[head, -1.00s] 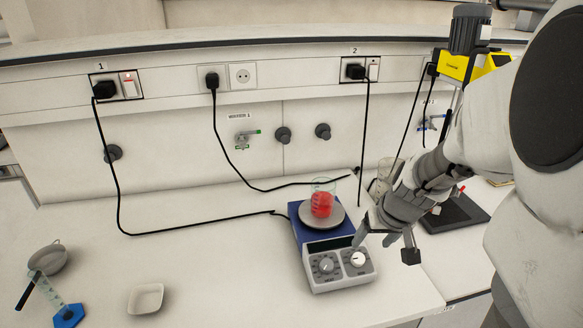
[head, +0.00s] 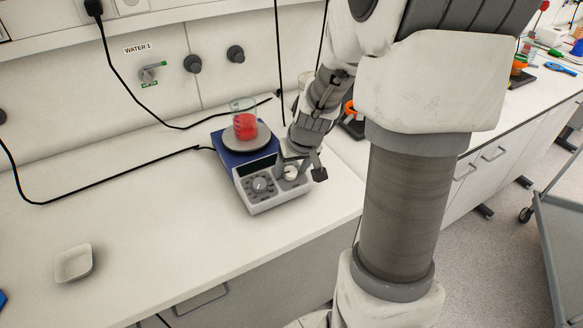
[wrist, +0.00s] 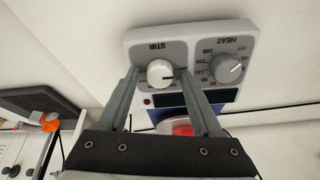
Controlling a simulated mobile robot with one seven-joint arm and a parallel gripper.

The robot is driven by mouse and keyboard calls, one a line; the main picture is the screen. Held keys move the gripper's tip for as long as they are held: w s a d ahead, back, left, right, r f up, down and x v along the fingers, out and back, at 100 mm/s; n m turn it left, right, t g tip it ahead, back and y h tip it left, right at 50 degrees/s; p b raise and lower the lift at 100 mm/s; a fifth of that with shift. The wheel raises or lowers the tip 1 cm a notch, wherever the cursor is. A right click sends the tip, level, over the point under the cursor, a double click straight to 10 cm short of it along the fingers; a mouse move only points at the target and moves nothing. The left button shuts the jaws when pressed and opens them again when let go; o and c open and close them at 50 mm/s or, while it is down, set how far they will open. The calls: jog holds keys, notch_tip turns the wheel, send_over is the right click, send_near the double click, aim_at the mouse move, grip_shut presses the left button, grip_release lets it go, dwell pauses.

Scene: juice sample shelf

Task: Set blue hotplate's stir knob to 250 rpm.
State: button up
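The blue hotplate (head: 228,156) stands on the bench with a light grey front panel. Its white stir knob (wrist: 160,73) sits under the STIR label in the wrist view, with a dark mark on its right side. The scale around it is mostly hidden or too small to read. The grey heat knob (wrist: 228,68) is beside it. My gripper (wrist: 157,71) is open, its two fingers on either side of the stir knob, with small gaps visible. The head view also shows my gripper (head: 301,168) at the stir knob (head: 290,172).
A beaker of red liquid (head: 246,127) stands on the hotplate's round plate (head: 262,139). A black cable (head: 110,175) runs along the bench behind. A white dish (head: 73,263) lies at the left. The bench left of the hotplate is mostly clear.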

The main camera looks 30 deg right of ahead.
grip_shut()
jog(key=shift+m, duration=0.4)
jog(key=shift+m+p, duration=0.65)
jog(key=shift+m, duration=1.85)
jog(key=shift+h, duration=0.3)
jog(key=shift+o, duration=0.9)
grip_release()
